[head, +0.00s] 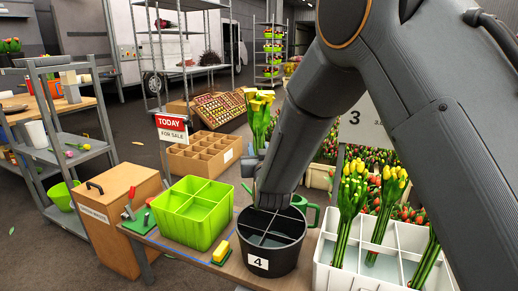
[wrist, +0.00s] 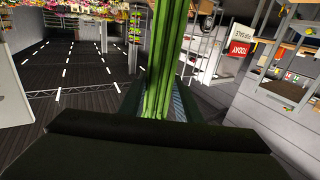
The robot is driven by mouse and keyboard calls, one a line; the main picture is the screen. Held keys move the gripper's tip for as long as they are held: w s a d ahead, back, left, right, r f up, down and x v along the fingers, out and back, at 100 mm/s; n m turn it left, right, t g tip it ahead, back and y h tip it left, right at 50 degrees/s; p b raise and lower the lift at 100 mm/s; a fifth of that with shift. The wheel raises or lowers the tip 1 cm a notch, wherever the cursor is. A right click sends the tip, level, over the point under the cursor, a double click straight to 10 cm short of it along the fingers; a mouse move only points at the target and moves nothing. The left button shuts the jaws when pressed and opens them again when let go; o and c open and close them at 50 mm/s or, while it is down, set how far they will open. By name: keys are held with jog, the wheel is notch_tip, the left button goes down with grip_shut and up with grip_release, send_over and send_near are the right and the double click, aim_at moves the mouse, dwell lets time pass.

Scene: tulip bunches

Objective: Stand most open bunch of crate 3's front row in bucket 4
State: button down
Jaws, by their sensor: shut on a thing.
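My gripper (wrist: 157,108) is shut on the green stems (wrist: 167,60) of a tulip bunch. In the head view its yellow heads (head: 261,103) stand upright beyond my wrist. The lower stems are hidden, so I cannot tell whether they reach inside the bucket. Bucket 4 (head: 258,263) is black, round and divided into compartments; my wrist is over its back rim. White divided crate (head: 345,279) at the right, under a sign reading 3 (head: 356,116), holds yellow bunches. One bunch (head: 349,200) has mostly closed, greenish heads; another (head: 388,190) is fuller yellow.
A lime-green divided bin (head: 190,238) stands left of the bucket, with a yellow-and-green block (head: 221,252) between them. A green watering can (head: 308,208) is just behind the bucket. A cardboard divider box (head: 204,166) lies farther back. My arm covers the upper right.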

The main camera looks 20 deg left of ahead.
aim_at(259, 206)
jog(key=shift+f+b, duration=5.7)
jog(key=shift+f, duration=4.6)
jog(key=shift+f+b, duration=0.3)
jog(key=shift+f, duration=0.3)
jog(key=c, duration=0.6)
grip_release()
jog(key=p+v, duration=0.1)
jog(key=v, duration=0.6)
jog(key=shift+s+d, duration=0.2)
jog(key=shift+s, duration=0.15)
